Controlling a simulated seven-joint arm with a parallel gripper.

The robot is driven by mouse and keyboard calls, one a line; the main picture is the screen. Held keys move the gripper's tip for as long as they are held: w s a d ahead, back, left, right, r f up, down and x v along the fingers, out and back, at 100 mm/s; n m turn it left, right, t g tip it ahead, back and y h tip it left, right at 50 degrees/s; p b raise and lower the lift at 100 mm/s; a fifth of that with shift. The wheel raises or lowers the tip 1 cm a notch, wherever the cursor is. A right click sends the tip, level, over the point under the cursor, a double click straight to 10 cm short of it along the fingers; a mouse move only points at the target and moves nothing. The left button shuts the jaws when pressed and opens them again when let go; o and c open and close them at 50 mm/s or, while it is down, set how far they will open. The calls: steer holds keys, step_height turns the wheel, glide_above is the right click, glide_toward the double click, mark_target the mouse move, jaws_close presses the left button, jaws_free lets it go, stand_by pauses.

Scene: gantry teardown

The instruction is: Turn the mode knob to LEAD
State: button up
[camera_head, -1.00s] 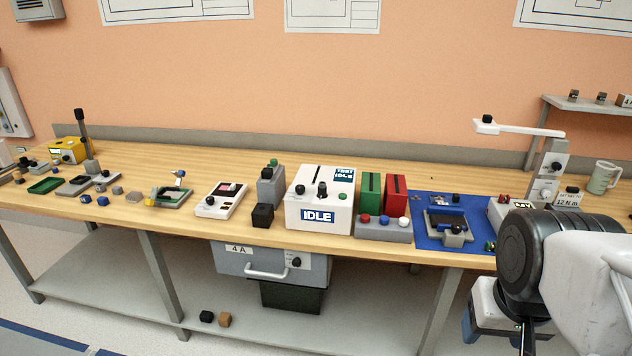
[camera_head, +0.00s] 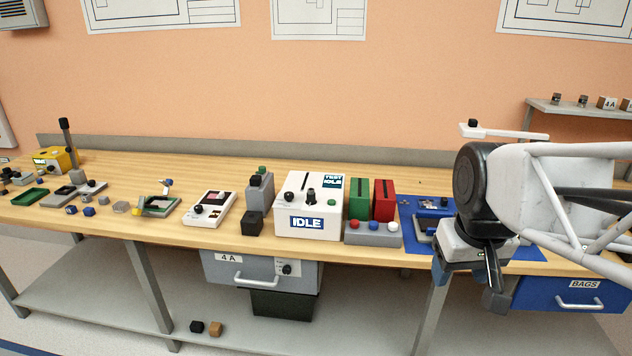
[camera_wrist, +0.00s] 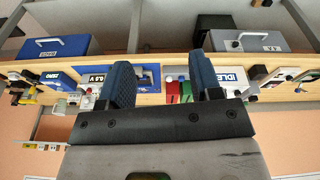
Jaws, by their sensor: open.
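A white box (camera_head: 294,225) with a blue IDLE label stands near the front edge of the bench, at the middle of the head view. Its top carries an upright black knob (camera_head: 311,195), a dark slot, another black knob at the left and a green button. Which knob is the mode knob is not marked legibly; I cannot read LEAD anywhere. The box also shows upside down in the wrist view (camera_wrist: 232,88), partly behind a finger. My gripper (camera_head: 468,282) is open and empty, in front of the bench and well right of the box. Its two blue fingers (camera_wrist: 160,78) stand wide apart.
Green (camera_head: 359,199) and red (camera_head: 384,200) blocks stand right of the box, behind a grey button panel (camera_head: 373,235). A grey post (camera_head: 260,192) and black cube (camera_head: 252,223) stand left. A 4A drawer (camera_head: 262,269) and BAGS drawer (camera_head: 572,294) hang below the bench.

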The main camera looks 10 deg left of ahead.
steer(key=w+a+r+n, duration=0.2)
steer(key=w+a, duration=0.1)
steer(key=w, duration=0.5)
steer(key=w+a+r+n, duration=0.15)
steer(key=w+a, duration=0.25)
steer(key=w, duration=0.4)
steer(key=n+g, duration=0.2)
steer(key=n, duration=0.8)
glide_above(289, 193)
step_height(289, 193, down, 13)
steer(key=shift+a+f, duration=0.1)
steer(key=shift+f, duration=3.9)
steer(key=shift+c, duration=0.4)
